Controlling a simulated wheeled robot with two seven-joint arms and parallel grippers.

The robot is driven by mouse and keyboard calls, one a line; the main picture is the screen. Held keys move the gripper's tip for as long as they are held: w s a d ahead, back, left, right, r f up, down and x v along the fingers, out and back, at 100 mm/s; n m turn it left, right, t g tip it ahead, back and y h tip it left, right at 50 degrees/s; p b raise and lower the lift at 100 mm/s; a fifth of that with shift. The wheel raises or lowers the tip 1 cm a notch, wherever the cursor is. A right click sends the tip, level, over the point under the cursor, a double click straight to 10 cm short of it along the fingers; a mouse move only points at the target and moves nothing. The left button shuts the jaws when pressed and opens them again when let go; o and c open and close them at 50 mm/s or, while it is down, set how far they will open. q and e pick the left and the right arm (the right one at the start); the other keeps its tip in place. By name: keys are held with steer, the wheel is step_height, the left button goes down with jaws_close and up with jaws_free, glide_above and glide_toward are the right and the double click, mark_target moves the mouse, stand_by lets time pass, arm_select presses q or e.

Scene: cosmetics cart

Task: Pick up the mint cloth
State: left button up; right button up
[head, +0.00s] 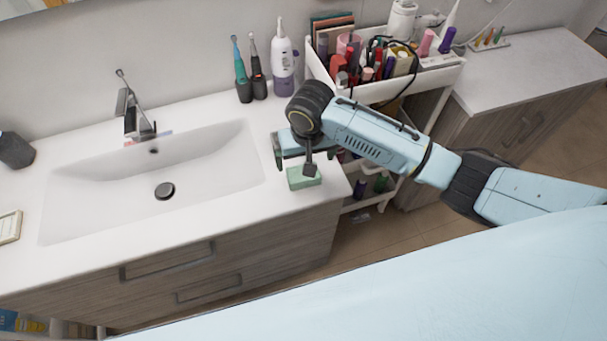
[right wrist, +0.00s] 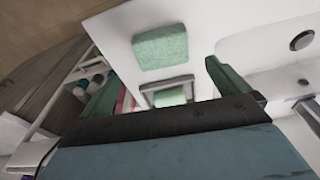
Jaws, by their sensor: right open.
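The mint cloth (head: 304,179) is a small folded green block lying on the white counter, right of the sink near the front right corner. It also shows in the right wrist view (right wrist: 160,47), flat on the white surface beyond the fingers. My right gripper (head: 294,163) is at the cloth's back edge in the head view, with one dark finger overlapping it. In the right wrist view the right gripper (right wrist: 166,88) has its fingers spread apart, and the cloth is not clasped. I cannot tell whether a finger touches it. My left gripper is not in view.
The sink basin (head: 160,185) is to the left, with a faucet (head: 135,115) behind it. Toothbrushes (head: 242,75) and a white-purple bottle (head: 284,65) stand behind the gripper. A white cart (head: 385,92) full of cosmetics is on the right. The counter left of the cloth is clear.

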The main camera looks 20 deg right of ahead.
steer(key=shift+w+a+f, duration=0.1)
steer(key=shift+w+f, duration=0.1)
steer(key=shift+f, duration=1.55)
steer(key=shift+w+a+f, duration=0.1)
steer(key=shift+w+f, duration=0.05)
steer(key=shift+f, duration=1.6)
steer(key=shift+c, duration=0.4)
steer(key=c, duration=0.9)
steer(key=shift+r, duration=5.05)
